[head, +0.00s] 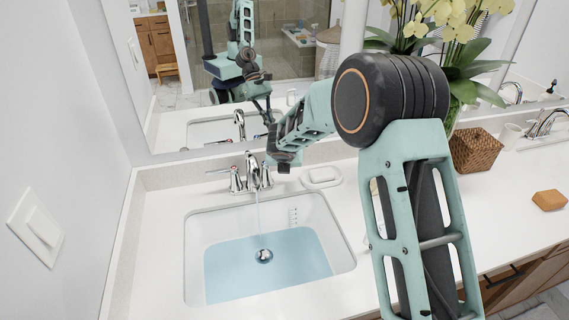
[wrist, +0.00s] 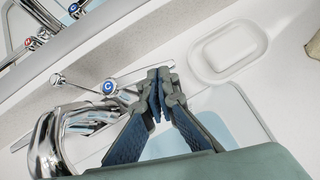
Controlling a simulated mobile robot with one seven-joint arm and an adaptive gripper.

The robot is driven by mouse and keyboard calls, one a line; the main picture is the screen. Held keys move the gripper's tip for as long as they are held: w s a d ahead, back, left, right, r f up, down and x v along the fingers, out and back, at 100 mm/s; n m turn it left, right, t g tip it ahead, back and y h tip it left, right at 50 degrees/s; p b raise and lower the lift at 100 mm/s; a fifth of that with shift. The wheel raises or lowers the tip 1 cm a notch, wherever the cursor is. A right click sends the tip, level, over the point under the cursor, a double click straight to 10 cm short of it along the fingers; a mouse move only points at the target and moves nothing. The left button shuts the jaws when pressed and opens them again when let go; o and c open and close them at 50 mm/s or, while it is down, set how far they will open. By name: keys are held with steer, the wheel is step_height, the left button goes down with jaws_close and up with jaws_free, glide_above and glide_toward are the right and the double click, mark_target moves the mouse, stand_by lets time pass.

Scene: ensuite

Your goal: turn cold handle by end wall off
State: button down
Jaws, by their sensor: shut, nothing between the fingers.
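The cold handle (wrist: 109,87) has a blue cap marked C and a thin chrome lever with a rounded end. It stands beside the chrome spout (wrist: 48,145) in the wrist view. In the head view, the faucet (head: 252,170) stands behind the basin near the left end wall, and a thin stream of water (head: 258,212) falls from it. The other handle (head: 235,178) has a red mark. My gripper (wrist: 160,82) is shut and empty, with its fingertips just right of the cold cap. I cannot tell whether they touch it. In the head view, my gripper (head: 283,167) partly hides the cold side.
The basin (head: 340,245) holds bluish water. A white soap dish (head: 322,176) lies right of the faucet, close to my gripper. The mirror (head: 180,110) stands behind.

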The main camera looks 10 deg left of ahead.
steer(key=shift+w, duration=0.45)
steer(key=shift+p, duration=0.3)
